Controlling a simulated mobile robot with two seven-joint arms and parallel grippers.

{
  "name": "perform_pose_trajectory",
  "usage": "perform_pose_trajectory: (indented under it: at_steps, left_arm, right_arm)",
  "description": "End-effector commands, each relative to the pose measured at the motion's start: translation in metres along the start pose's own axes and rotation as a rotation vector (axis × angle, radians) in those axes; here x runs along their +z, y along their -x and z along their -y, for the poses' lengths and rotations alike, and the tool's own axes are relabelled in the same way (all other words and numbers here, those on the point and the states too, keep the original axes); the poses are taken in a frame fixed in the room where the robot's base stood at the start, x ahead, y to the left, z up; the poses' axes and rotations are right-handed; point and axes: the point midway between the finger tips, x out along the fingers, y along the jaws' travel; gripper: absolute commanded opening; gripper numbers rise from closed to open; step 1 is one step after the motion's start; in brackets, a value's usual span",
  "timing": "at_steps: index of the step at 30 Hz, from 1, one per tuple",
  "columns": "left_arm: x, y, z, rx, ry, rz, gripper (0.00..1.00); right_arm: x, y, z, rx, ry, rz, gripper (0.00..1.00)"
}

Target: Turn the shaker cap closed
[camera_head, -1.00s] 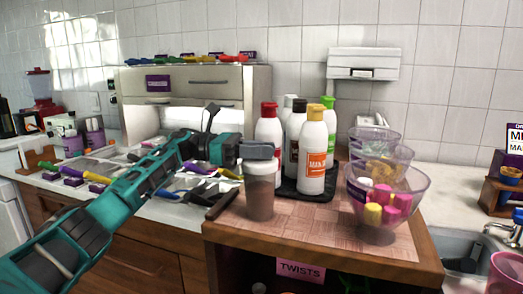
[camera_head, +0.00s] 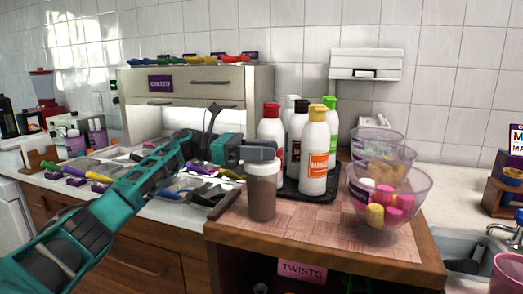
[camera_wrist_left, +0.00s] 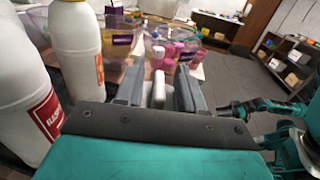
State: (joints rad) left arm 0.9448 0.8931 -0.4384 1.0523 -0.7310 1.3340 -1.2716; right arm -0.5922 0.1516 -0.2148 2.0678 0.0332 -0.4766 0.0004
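The shaker (camera_head: 262,195) stands upright near the left edge of the wooden counter, a clear cup with brown contents and a pale upper rim. My left gripper (camera_head: 258,152) is at its top, its grey fingers level with the cap. In the left wrist view the two fingers (camera_wrist_left: 160,88) are apart, with a narrow white piece (camera_wrist_left: 158,90) between them and gaps beside it. That piece looks like part of the cap.
Several sauce bottles (camera_head: 314,158) stand on a black tray (camera_head: 308,196) just right of the shaker. Clear bowls (camera_head: 412,187) with pink and yellow pieces are farther right. Utensils lie on the left counter. The counter's front strip is clear.

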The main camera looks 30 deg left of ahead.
Motion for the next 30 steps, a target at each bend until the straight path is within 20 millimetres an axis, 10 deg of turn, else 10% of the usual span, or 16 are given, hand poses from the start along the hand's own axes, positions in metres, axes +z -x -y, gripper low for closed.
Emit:
perform_pose_trajectory:
  at_steps: [19, 30]
  left_arm:
    - [0.001, 0.108, -0.001, 0.004, 0.000, 0.002, 0.38]
    - [0.000, 0.130, 0.000, 0.001, 0.000, 0.000, 0.38]
  right_arm:
    - [0.003, -0.002, 0.000, 0.000, -0.001, 0.000, 0.43]
    - [0.003, -0.002, 0.000, 0.000, -0.001, 0.000, 0.43]
